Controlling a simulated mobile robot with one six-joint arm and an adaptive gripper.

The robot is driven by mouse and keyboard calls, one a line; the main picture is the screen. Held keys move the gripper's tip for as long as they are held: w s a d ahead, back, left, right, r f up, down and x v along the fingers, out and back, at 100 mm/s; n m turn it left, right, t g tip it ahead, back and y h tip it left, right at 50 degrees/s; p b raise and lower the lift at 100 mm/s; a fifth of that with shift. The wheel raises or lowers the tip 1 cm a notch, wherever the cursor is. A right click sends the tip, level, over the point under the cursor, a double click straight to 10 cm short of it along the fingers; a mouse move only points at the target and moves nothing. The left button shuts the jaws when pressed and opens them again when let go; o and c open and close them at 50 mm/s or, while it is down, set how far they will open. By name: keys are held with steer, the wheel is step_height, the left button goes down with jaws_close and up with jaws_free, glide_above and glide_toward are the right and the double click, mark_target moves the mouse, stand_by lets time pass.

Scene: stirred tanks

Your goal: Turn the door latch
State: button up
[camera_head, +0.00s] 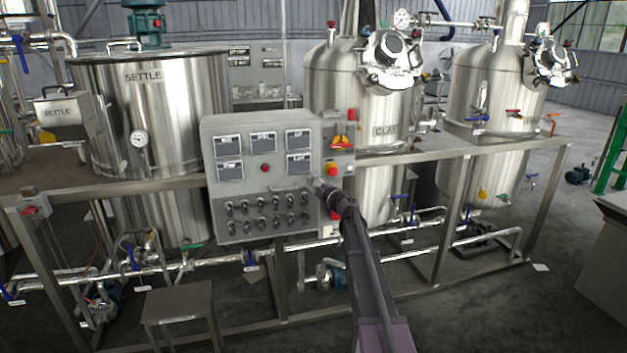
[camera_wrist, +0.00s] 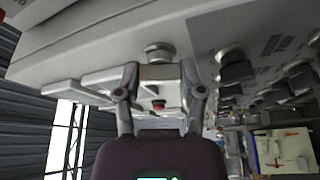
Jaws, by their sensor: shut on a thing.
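The grey control cabinet (camera_head: 262,178) stands in front of the tanks, its face carrying display windows and rows of knobs. My gripper (camera_head: 318,184) is at the cabinet's right edge in the head view, where it hides the latch. In the wrist view, my gripper (camera_wrist: 160,80) has one finger on each side of a metal door latch (camera_wrist: 158,54) with a round base on the cabinet surface. The fingers are shut on the latch's grip part. How far the latch is turned cannot be told.
Black knobs (camera_wrist: 236,67) sit close to the right of my fingers. A red emergency button (camera_head: 332,168) and a yellow-red switch (camera_head: 342,142) are beside the cabinet. A metal frame rail (camera_head: 440,156) runs behind; a small stool (camera_head: 178,303) stands on the floor.

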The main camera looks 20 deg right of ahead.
steer(key=shift+d+r+n+g+p, duration=0.1)
steer(key=shift+n+g+p, duration=0.75)
steer(key=shift+n, duration=0.95)
steer(key=o, duration=1.1)
steer(key=shift+o, duration=0.2)
steer(key=shift+s, duration=0.15)
steer(key=v, duration=1.1)
steer(key=shift+s, duration=0.4)
steer(key=shift+t, duration=0.25)
